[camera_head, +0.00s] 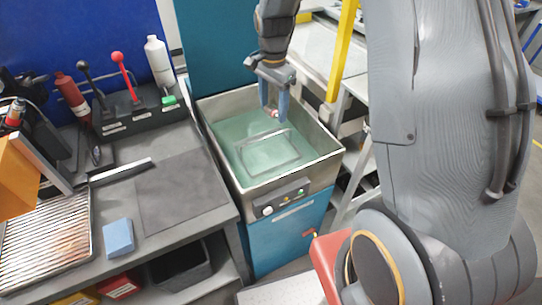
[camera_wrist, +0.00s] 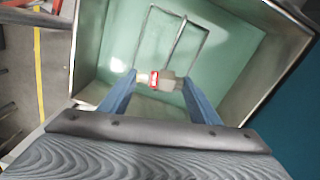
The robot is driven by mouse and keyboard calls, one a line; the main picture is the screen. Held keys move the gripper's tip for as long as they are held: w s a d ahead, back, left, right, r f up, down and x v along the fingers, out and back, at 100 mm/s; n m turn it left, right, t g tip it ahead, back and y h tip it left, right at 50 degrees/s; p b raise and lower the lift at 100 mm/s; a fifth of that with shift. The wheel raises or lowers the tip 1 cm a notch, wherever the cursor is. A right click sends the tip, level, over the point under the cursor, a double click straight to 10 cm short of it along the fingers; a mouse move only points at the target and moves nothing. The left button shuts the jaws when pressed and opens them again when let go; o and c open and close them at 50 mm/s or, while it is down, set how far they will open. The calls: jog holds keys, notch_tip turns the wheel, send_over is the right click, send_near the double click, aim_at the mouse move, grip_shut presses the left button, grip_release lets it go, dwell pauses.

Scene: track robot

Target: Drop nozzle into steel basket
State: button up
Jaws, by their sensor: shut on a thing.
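My gripper (camera_head: 273,106) hangs fingers-down over the steel tank at the centre of the head view. The nozzle shows only as a small light and red spot (camera_head: 272,113) in the head view.
The tank stands on a blue cabinet (camera_head: 290,228) with a control panel on its front. The grey workbench (camera_head: 180,195) at left carries bottles, tools, a ribbed tray (camera_head: 45,240) and a blue block (camera_head: 119,237). A yellow post (camera_head: 341,50) rises behind the tank at right.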

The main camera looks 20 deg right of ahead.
jog(key=shift+f+b, duration=1.5)
jog(key=shift+f, duration=0.8)
jog(key=o, duration=1.2)
jog(key=shift+r, duration=0.15)
notch_tip(320, 180, up, 8)
jog(key=shift+f+b, duration=0.15)
jog(key=shift+b, duration=0.85)
jog(key=shift+s, duration=0.1)
